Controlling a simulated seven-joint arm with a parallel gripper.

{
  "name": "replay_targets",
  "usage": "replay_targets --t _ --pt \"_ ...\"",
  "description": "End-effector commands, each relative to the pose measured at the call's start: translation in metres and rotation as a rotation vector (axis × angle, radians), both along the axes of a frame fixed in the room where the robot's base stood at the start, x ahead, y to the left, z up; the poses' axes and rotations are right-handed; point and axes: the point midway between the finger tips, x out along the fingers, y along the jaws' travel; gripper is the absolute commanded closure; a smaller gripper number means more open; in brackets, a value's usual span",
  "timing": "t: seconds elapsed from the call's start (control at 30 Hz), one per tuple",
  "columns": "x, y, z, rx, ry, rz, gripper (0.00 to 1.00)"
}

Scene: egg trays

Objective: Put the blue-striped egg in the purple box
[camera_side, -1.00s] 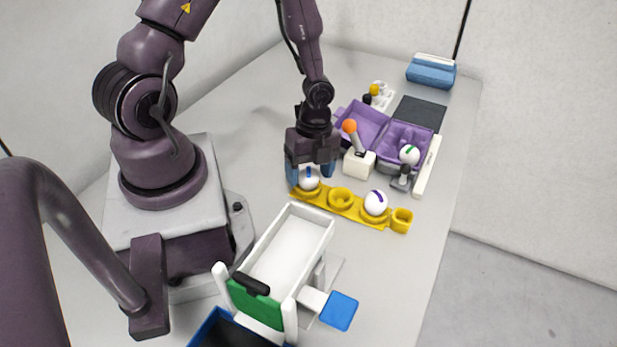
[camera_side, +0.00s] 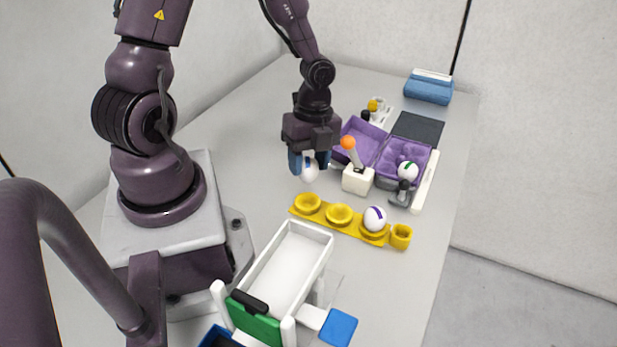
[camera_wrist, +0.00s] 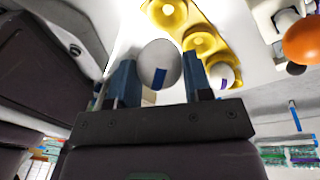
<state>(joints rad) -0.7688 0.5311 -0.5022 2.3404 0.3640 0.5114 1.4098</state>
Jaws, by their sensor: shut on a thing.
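The blue-striped egg (camera_side: 309,171) is white with a blue mark and is held between the blue fingers of my gripper (camera_side: 309,165). My gripper is shut on it and holds it above the table, behind the yellow tray. In the wrist view the egg (camera_wrist: 160,66) sits between the two fingers of the gripper (camera_wrist: 158,75). The purple box (camera_side: 383,171) stands open to the right of my gripper, its lid side at the left and its cupped side at the right. The joystick hides part of its front.
The yellow tray (camera_side: 323,211) holds a purple-striped egg (camera_side: 374,218) in its right cup; two cups are empty. A white joystick (camera_side: 357,181) with an orange ball stands between gripper and box. A green-striped egg (camera_side: 408,171) is at the box's front right. A white drawer unit (camera_side: 322,239) stands in front.

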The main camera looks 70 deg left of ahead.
Motion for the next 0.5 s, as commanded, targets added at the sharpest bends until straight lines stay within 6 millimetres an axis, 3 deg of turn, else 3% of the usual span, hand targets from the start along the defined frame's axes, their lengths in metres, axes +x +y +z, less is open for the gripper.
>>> replay_targets --t 0.5 --pt "0.0 0.001 0.069 0.004 -0.002 0.001 0.63"
